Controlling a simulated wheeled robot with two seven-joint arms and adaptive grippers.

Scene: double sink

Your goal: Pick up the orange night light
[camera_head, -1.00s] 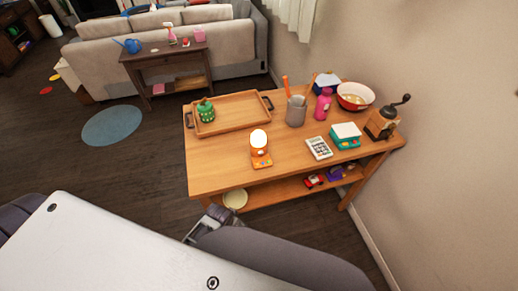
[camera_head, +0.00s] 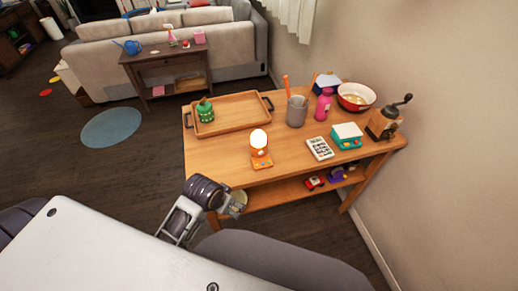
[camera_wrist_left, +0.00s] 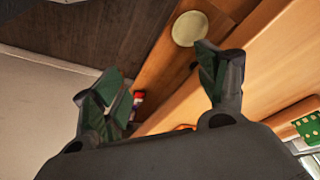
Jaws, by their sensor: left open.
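The orange night light (camera_head: 261,161) stands upright near the front edge of the wooden table (camera_head: 215,160), with a glowing round top and an orange base. My left gripper (camera_head: 236,205) is open and empty, in front of the table's front edge. It is lower in the picture than the night light and apart from it. My right gripper is not in view.
A wooden tray (camera_head: 240,123) with a green jar (camera_head: 205,111) lies behind the night light. A calculator (camera_head: 320,149), a teal scale (camera_head: 347,136), a grey cup (camera_head: 297,111) and a coffee grinder (camera_head: 382,124) stand to the right. A lower shelf (camera_head: 275,193) holds small toys.

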